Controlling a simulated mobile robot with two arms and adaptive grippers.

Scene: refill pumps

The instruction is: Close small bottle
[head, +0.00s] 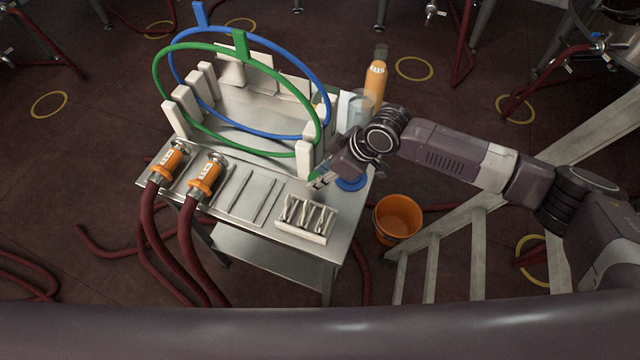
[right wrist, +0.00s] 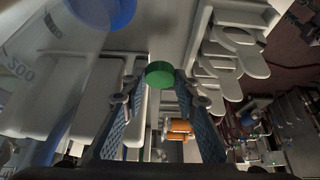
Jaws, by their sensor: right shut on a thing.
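My right gripper (head: 320,181) is over the right part of the steel table, near its front right side. In the right wrist view its two blue-grey fingers (right wrist: 158,84) have a round green cap (right wrist: 160,75) between their tips, and they are shut on it. No bottle shows under the cap. A clear graduated container (right wrist: 35,65) stands close by on the left of that view. I cannot clearly make out a small bottle; my right wrist hides part of the table. My left gripper is not in view.
The steel table (head: 228,212) holds blue and green rings in a rack, two orange hose couplings (head: 207,175) and a white holder (head: 306,220). An orange bottle (head: 375,82) stands behind my wrist. An orange bucket (head: 398,218) and a ladder (head: 478,250) are at the right.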

